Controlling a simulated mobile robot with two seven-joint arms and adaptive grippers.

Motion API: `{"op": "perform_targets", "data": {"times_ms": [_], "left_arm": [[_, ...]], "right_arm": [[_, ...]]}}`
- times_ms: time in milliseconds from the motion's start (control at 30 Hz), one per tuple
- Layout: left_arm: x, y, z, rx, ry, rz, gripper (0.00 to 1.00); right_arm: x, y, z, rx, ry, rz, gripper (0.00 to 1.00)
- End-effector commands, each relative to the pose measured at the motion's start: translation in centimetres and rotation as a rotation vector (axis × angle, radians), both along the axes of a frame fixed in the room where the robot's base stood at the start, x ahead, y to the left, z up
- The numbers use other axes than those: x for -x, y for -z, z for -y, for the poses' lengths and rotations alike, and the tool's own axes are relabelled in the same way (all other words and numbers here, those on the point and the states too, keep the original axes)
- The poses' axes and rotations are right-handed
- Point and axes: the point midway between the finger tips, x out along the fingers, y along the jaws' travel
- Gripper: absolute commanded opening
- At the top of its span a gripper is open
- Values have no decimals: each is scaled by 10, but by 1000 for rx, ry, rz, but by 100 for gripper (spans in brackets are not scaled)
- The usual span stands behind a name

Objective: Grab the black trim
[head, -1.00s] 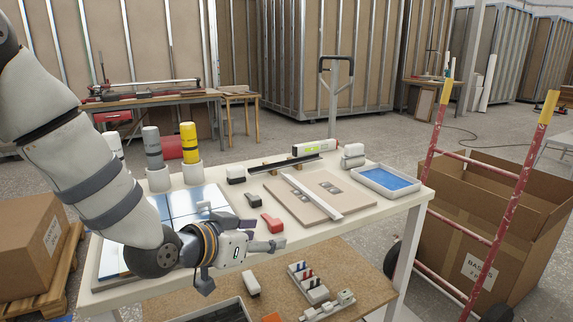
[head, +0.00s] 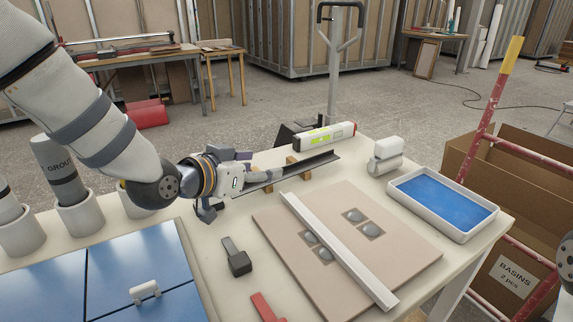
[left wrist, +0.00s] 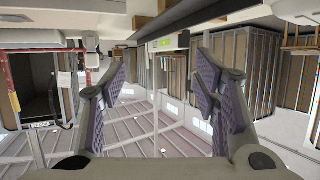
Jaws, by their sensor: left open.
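The black trim (head: 318,163) is a long dark strip resting on small wooden blocks (head: 300,170) near the table's far edge. My left gripper (head: 262,168) is beside the trim's left end, which it partly hides. In the left wrist view my left gripper (left wrist: 160,76) has its fingers wide apart with nothing between them. The dark strip of the trim (left wrist: 190,14) crosses the top of that view, beyond the fingertips. Whether a finger touches the trim I cannot tell. My right gripper is out of view.
A level (head: 325,134) stands just behind the trim. In front are a board (head: 270,225) with a pale metal strip (head: 340,250), a black-handled tool (head: 236,258) and blue tiles (head: 130,262). A blue-filled tray (head: 490,228) is at right. Cups with tubes (head: 78,213) stand at left.

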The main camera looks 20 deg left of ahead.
Motion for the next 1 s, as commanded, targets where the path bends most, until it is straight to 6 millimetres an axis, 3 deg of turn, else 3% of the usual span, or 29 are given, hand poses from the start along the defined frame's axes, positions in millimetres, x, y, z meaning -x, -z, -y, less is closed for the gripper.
{"op": "perform_targets", "data": {"times_ms": [33,467,733,767,1000], "left_arm": [[-10,18,3,-2,1,-20,55],[-71,48,19,-1,-1,-15,55],[-78,45,21,1,-2,-9,55],[-78,45,21,1,-2,-9,53],[-78,44,21,0,-1,-8,0]], "right_arm": [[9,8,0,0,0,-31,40],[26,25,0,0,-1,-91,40],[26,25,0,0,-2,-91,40],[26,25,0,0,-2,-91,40],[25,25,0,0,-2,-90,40]]}}
